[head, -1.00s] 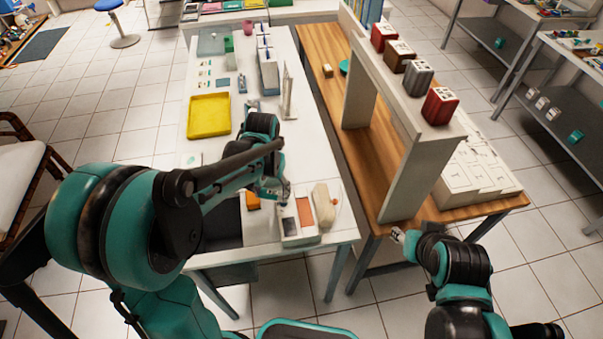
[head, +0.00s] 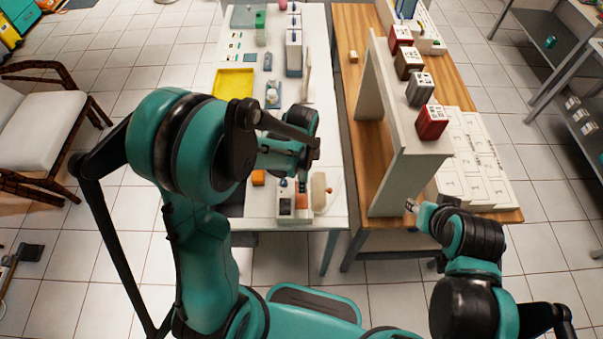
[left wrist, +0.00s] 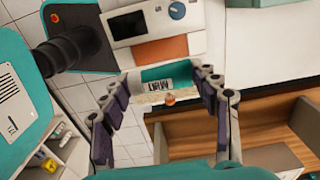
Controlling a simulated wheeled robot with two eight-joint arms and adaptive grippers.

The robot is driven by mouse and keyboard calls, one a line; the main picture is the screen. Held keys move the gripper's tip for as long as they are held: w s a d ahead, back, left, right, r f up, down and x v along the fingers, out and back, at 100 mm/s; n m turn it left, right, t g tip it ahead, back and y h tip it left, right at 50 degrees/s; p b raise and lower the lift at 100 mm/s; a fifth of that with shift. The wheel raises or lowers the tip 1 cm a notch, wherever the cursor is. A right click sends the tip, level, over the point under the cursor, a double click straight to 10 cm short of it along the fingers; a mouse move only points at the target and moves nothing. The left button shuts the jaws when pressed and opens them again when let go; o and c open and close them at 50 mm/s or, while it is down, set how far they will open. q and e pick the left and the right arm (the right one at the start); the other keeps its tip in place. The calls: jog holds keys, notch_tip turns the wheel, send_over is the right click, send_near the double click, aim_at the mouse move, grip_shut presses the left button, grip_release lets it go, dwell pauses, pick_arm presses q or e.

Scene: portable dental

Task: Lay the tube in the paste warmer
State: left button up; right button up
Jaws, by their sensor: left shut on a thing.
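The paste warmer (head: 285,209) is a white box at the near end of the white table, with a dark display, a blue knob and an orange recess. It also shows at the top of the left wrist view (left wrist: 159,20). My left gripper (left wrist: 163,76) is shut on a teal tube (left wrist: 165,73) with a white printed label. The tube lies crosswise between the fingertips, just beside the orange recess in that view; its height cannot be told. In the head view my arm mostly hides this gripper and the tube. My right gripper (head: 411,206) is beside the wooden table, too small to read.
A yellow tray (head: 234,84) is farther back. A wooden table (head: 372,162) with a raised shelf stands to the right.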

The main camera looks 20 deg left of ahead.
pick_arm(q)
notch_tip(320, 180, down, 8)
jog(key=b, duration=0.6)
jog(key=shift+f, duration=0.15)
jog(key=o, duration=1.2)
jog(key=shift+c, duration=0.2)
notch_tip(320, 180, up, 12)
jog(key=shift+r, duration=0.1)
jog(key=shift+a, duration=0.1)
